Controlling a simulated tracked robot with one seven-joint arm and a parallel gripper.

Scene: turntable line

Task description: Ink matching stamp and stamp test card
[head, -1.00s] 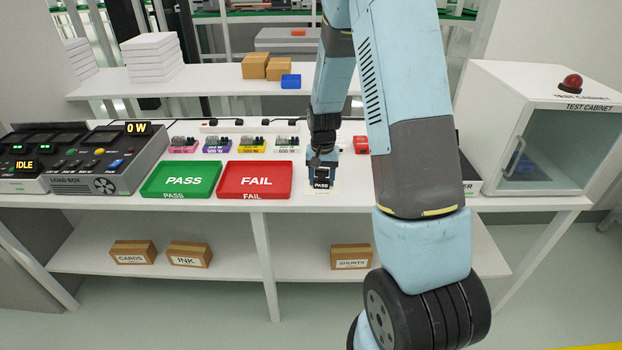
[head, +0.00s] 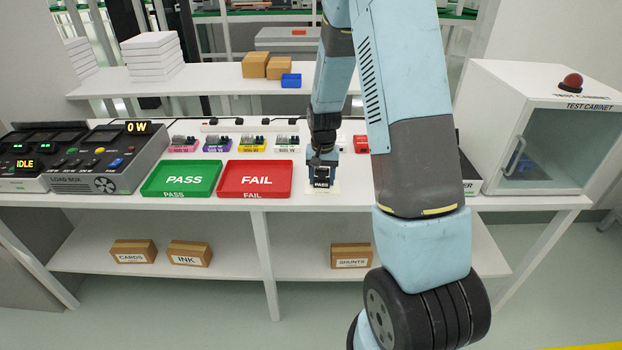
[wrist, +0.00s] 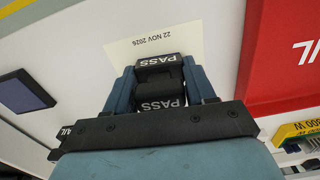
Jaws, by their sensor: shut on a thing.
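My gripper (head: 322,165) is shut on a black stamp labelled PASS (head: 321,184), which also shows between the blue fingers in the wrist view (wrist: 160,68). The stamp is upright over a pale test card (wrist: 187,38) printed 22 NOV 2026. It covers part of the card; I cannot tell whether its face touches it. A dark blue pad in a grey frame (wrist: 24,90), likely an ink pad, lies to the left in the wrist view. A black piece with the letters AIL (wrist: 68,132) shows at the gripper's left edge, mostly hidden.
The red FAIL tray (head: 255,180) and green PASS tray (head: 181,180) lie left of the stamp. Several coloured parts (head: 252,146) stand behind them. The test cabinet (head: 545,135) stands at right.

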